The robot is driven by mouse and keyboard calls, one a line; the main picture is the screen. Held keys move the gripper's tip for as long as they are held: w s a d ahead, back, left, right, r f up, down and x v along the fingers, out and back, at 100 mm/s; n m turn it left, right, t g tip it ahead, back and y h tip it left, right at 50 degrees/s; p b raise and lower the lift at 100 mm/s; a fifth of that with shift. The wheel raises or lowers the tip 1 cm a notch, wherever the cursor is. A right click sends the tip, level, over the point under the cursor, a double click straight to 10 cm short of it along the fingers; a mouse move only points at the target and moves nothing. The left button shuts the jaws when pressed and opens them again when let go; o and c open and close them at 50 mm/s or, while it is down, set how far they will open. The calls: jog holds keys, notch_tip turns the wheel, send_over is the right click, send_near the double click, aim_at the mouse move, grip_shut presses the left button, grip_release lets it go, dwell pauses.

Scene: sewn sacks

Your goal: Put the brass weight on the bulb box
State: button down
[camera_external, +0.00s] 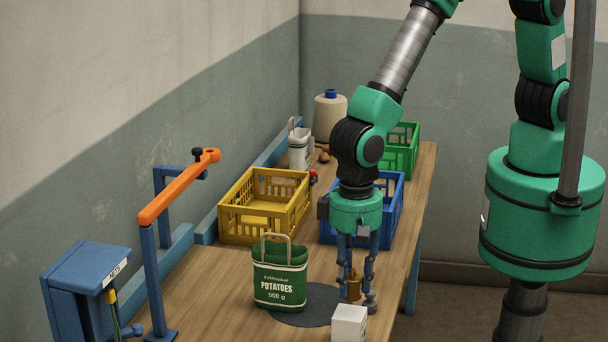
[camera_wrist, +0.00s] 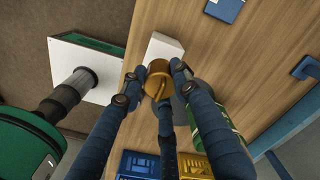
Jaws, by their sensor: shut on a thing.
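The brass weight (camera_external: 352,285) is a small gold cylinder held between my gripper's fingers. In the wrist view its round top (camera_wrist: 157,72) shows between the fingertips. My gripper (camera_external: 357,295) is shut on it, pointing straight down low over the table. I cannot tell whether the weight touches the table. A small plain white box (camera_external: 348,324), likely the bulb box, stands close in front of the fingers; no label shows. In the wrist view the white box (camera_wrist: 165,45) lies just beyond the weight, its top bare where visible.
A yellow crate (camera_external: 230,225) and a blue crate (camera_external: 397,205) stand behind, a green crate (camera_external: 405,145) further back. An orange-handled lever (camera_external: 180,187) rises at the left.

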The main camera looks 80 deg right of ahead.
aim_at(351, 294)
jog(key=shift+w+a, duration=0.2)
jog(key=shift+f, duration=1.7)
jog(key=shift+f, duration=0.2)
jog(key=c, duration=1.3)
grip_release()
jog(key=shift+r, duration=0.15)
notch_tip(351, 294, up, 12)
